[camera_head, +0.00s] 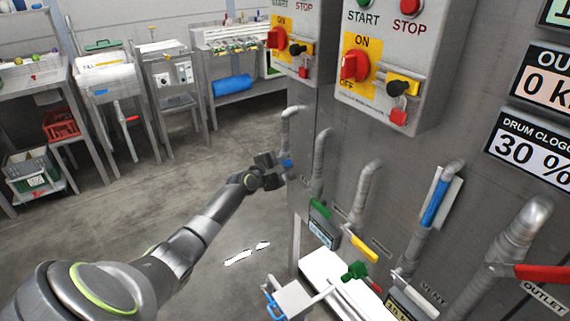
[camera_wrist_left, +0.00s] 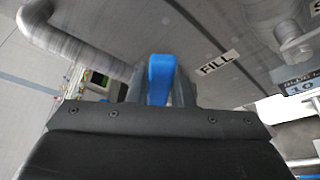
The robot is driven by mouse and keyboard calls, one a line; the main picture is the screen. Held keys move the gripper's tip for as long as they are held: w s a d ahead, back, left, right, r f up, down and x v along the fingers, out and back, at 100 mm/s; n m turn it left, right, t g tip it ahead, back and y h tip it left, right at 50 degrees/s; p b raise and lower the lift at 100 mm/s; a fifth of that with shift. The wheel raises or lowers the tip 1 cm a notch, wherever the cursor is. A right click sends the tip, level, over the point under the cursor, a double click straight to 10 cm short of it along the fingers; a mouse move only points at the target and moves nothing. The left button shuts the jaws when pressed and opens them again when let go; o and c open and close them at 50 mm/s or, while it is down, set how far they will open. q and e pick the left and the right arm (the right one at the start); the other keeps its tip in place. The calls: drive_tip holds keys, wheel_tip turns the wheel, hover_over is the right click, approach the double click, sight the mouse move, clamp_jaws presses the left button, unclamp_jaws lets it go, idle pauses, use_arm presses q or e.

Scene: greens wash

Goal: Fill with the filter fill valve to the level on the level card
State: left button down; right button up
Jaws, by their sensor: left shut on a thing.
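My left gripper (camera_head: 280,168) reaches the near panel's left edge in the head view. It is shut on a blue valve handle (camera_head: 287,163) on the leftmost grey pipe (camera_head: 290,125). In the left wrist view the blue handle (camera_wrist_left: 161,78) stands upright between the two fingers of the gripper (camera_wrist_left: 160,92). A label reading FILL (camera_wrist_left: 219,63) is on the panel just right of it. A small display (camera_head: 320,233) hangs low on the panel; its digits are too small to read in the head view. I cannot make out a level card. My right gripper is not in view.
Right of the gripper, pipes carry green (camera_head: 320,208), yellow (camera_head: 364,249), blue (camera_head: 435,203) and red (camera_head: 541,274) handles. Switch boxes (camera_head: 390,60) sit above. Benches (camera_head: 110,85) and crates (camera_head: 34,172) stand at the back left.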

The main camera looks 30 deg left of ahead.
use_arm(q)
drive_tip(key=c, duration=1.3)
unclamp_jaws()
drive_tip(key=p+v, duration=0.7)
drive_tip(key=v, duration=1)
drive_tip(key=shift+s, duration=0.25)
